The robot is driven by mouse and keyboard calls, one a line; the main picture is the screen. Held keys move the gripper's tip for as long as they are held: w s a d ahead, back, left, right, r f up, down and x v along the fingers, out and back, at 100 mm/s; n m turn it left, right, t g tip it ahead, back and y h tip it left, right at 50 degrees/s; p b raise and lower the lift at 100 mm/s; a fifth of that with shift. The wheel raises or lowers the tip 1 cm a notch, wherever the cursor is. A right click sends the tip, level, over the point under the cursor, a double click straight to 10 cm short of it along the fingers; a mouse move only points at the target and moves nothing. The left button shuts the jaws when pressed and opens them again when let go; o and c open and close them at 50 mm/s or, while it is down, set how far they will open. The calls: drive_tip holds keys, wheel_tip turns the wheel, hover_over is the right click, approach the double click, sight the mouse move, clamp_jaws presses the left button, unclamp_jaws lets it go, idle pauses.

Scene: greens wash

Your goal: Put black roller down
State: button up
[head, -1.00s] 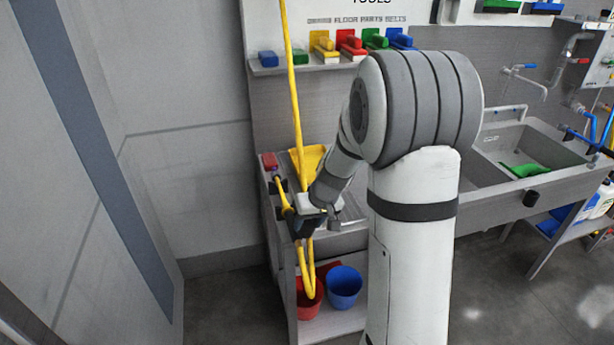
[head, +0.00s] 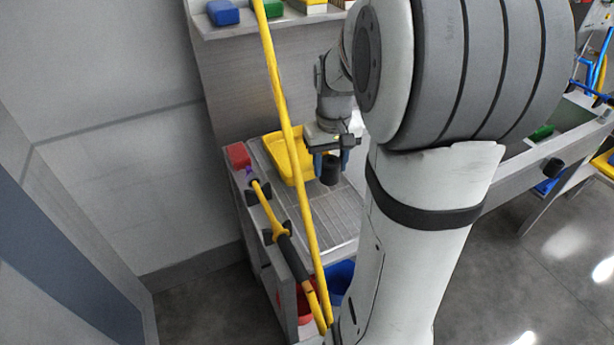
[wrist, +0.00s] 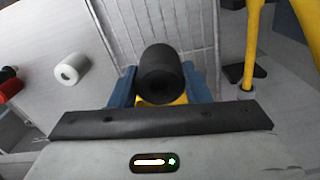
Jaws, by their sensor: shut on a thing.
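A black roller (head: 330,170) is held between the blue fingers of my gripper (head: 334,162). In the wrist view the roller (wrist: 162,72) sits between the fingertips (wrist: 160,86) with its round end facing the camera. My gripper hangs above the ridged metal drainboard (head: 328,218), just right of a yellow tray (head: 289,174). The roller appears to be above the surface, but I cannot tell the exact gap. The ridged drainboard (wrist: 150,25) fills the upper middle of the wrist view.
A tall yellow pole (head: 283,110) crosses in front of the drainboard. A yellow-handled tool (head: 268,207) is by black clips along its left edge. A red block (head: 238,155) sits at the back left corner. A blue bucket (head: 342,268) stands below. A white roller (wrist: 71,68) shows in the wrist view.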

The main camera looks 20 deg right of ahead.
sight(328, 181)
wheel_tip(328, 181, down, 6)
drive_tip(key=shift+a+r, duration=0.1)
drive_tip(key=shift+r, duration=0.15)
drive_tip(key=shift+f, duration=1.95)
drive_tip(key=shift+f, duration=0.15)
drive_tip(key=o, duration=1)
